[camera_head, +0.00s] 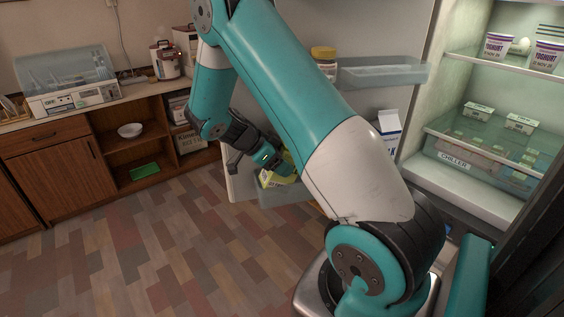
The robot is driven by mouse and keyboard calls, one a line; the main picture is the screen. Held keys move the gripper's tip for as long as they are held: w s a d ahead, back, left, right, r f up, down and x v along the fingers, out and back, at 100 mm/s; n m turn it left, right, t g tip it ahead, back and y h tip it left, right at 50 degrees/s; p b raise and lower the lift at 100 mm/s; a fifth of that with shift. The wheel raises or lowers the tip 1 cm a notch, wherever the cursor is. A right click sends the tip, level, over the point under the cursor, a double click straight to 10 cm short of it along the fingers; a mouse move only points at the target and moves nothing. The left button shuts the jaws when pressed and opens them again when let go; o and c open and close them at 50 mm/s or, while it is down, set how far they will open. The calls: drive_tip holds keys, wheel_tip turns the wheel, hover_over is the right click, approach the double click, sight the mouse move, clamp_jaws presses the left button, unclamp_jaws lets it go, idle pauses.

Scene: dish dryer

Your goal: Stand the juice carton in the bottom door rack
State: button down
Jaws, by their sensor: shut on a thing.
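A yellow-green carton (268,180), which looks like the juice carton, shows only in part below my gripper and beside my forearm. My gripper (281,166) is shut on it, low against the open fridge door. The bottom door rack (283,196) is a grey translucent bin low on that door, and the carton shows at its left end. I cannot tell whether the carton rests on the rack's floor or is held above it. My arm hides much of the rack's right part.
A white and blue milk carton (388,130) stands on the door side, right of my arm. Above is an upper door rack (385,75) beside a yellow-lidded jar (323,62). Fridge shelves (480,62) are at right. A wooden counter (60,130) stands left, with open floor before it.

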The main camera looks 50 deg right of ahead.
drive_tip(key=shift+c, duration=2.3)
unclamp_jaws()
drive_tip(key=shift+r, duration=0.1)
drive_tip(key=w+a+r+n+t+y+b, duration=0.1)
drive_tip(key=w+a+r+n+t, duration=0.1)
drive_tip(key=a+r+n, duration=0.3)
drive_tip(key=w+a+r+n+t+y+b, duration=0.1)
drive_tip(key=w+a+r+n, duration=0.15)
drive_tip(key=a+r, duration=0.35)
drive_tip(key=s+a+r+n+t+y, duration=0.1)
drive_tip(key=s+a+n+y, duration=0.3)
drive_tip(key=s+a+n, duration=0.6)
drive_tip(key=s+a+r+n+t+y, duration=0.1)
drive_tip(key=s+a+n+y, duration=0.4)
drive_tip(key=s+a+n, duration=0.5)
drive_tip(key=a+r+n, duration=0.1)
drive_tip(key=a+n, duration=0.3)
drive_tip(key=a, duration=0.2)
drive_tip(key=shift+s+r+y, duration=0.2)
drive_tip(key=shift+r+y, duration=0.1)
drive_tip(key=shift+n, duration=0.25)
